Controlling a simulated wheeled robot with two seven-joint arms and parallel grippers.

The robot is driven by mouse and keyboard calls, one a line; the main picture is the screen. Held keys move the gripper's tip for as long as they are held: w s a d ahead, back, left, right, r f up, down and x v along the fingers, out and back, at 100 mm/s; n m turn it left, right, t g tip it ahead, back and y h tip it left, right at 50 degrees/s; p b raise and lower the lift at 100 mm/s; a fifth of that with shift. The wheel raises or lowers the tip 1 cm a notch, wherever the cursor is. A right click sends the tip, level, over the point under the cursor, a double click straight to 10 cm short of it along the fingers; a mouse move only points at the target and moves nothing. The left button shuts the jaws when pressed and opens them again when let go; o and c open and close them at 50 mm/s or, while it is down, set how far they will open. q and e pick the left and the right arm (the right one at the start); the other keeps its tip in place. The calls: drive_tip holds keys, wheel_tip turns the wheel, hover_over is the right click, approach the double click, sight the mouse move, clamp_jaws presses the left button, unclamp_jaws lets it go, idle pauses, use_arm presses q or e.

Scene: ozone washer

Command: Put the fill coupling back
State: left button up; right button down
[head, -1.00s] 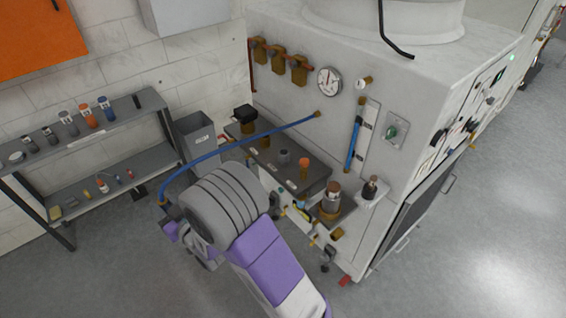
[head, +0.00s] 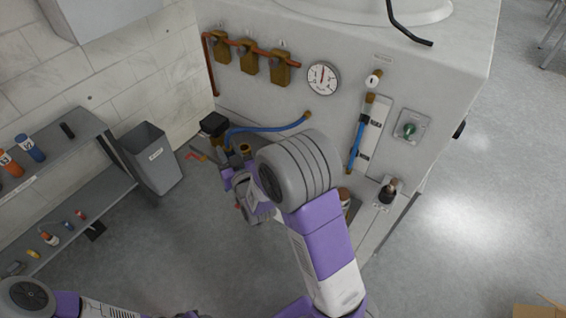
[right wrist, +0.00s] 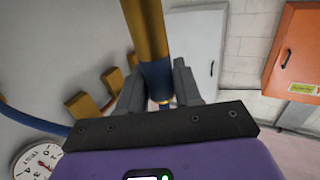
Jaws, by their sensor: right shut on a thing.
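The fill coupling (right wrist: 146,32), a brass tube above a blue sleeve, stands between the fingers of my right gripper (right wrist: 159,88) in the right wrist view. The gripper is shut on it. In the head view my right gripper (head: 230,180) is at the panel's left side, partly behind my wrist. A blue hose (head: 268,129) runs from a brass fitting on the machine's panel down to the left toward this gripper. Its far end is partly hidden. My left arm shows at the bottom left, but its gripper is out of frame.
A post with a black top (head: 213,124) stands just beyond the right gripper. A grey bin (head: 152,160) and a shelf (head: 75,205) stand left. My arm hides much of the machine's ledge.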

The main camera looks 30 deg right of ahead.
drive_tip(key=w+d+f+m+g+h+b, duration=0.15)
drive_tip(key=d+m+g+h+b, duration=0.25)
drive_tip(key=d+m+h+b, duration=0.8)
drive_tip(key=d+f+n, duration=0.1)
drive_tip(key=f, duration=0.2)
drive_tip(key=d+f+n+y+p, duration=0.1)
drive_tip(key=f+n, duration=0.1)
drive_tip(key=f, duration=0.1)
drive_tip(key=d+f+n+y, duration=0.1)
drive_tip(key=f+n, duration=0.1)
drive_tip(key=f, duration=0.1)
drive_tip(key=shift+d+f+p, duration=0.1)
drive_tip(key=shift+f+p, duration=0.2)
drive_tip(key=shift+f, duration=0.1)
drive_tip(key=shift+r, duration=0.1)
drive_tip(key=shift+s, duration=0.1)
drive_tip(key=shift+f, duration=0.25)
drive_tip(key=c, duration=0.8)
unclamp_jaws()
